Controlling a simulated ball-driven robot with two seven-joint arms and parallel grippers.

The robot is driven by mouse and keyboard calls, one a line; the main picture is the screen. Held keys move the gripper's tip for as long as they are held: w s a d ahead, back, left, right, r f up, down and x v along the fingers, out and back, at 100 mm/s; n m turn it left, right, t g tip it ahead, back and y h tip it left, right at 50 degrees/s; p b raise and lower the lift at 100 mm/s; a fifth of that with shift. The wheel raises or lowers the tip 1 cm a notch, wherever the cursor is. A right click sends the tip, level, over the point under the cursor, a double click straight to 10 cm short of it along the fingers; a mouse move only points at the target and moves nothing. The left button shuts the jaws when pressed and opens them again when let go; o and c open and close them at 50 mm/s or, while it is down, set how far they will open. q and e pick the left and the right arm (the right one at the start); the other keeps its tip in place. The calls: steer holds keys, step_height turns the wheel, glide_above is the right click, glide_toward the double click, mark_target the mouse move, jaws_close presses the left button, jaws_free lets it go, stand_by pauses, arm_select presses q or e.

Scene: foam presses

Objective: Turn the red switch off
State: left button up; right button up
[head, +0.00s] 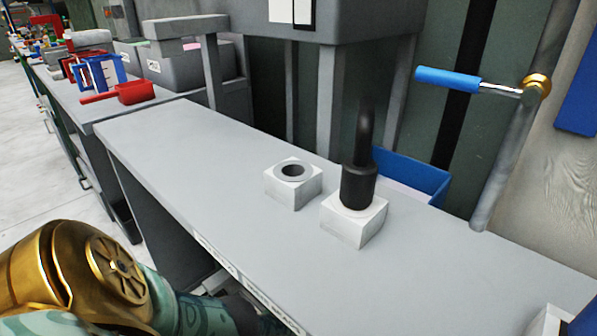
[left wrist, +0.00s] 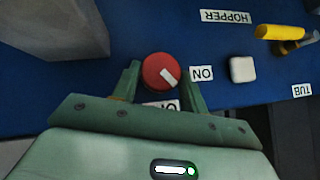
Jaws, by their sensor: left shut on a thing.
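The red switch (left wrist: 156,68) is a round red knob with a white pointer mark, on a dark blue panel in the left wrist view. The mark points toward the lower right. A white "ON" label (left wrist: 202,74) sits right of the knob, upside down in this view. A second label (left wrist: 162,106) below the knob is partly hidden. My left gripper (left wrist: 160,77) has its two green fingers on either side of the knob and is shut on it. The head view shows only part of my left arm at bottom left, not the switch. My right gripper is out of view.
The panel also bears a white button (left wrist: 243,69), a yellow handle (left wrist: 279,32) and a grey box (left wrist: 58,28). In the head view, a grey table (head: 190,150) holds an empty white holder (head: 293,190) and another holder (head: 352,228) with a black tool (head: 359,183) standing in it.

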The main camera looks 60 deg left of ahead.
arm_select(q)
steer(key=shift+d+f+m+y+b, duration=0.15)
steer(key=shift+m+y+b, duration=0.45)
steer(key=shift+y, duration=0.45)
steer(key=shift+d+f+m+y+b, duration=0.1)
steer(key=shift+m+y+b, duration=0.45)
steer(key=shift+y+b, duration=0.35)
steer(key=shift+d+f+m+y+b, duration=0.15)
steer(key=shift+m+y+b, duration=0.4)
steer(key=shift+y, duration=0.6)
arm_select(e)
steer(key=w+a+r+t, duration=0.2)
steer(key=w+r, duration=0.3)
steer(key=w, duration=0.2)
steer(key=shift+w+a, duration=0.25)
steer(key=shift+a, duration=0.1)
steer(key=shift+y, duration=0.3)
arm_select(q)
steer(key=o, duration=0.9)
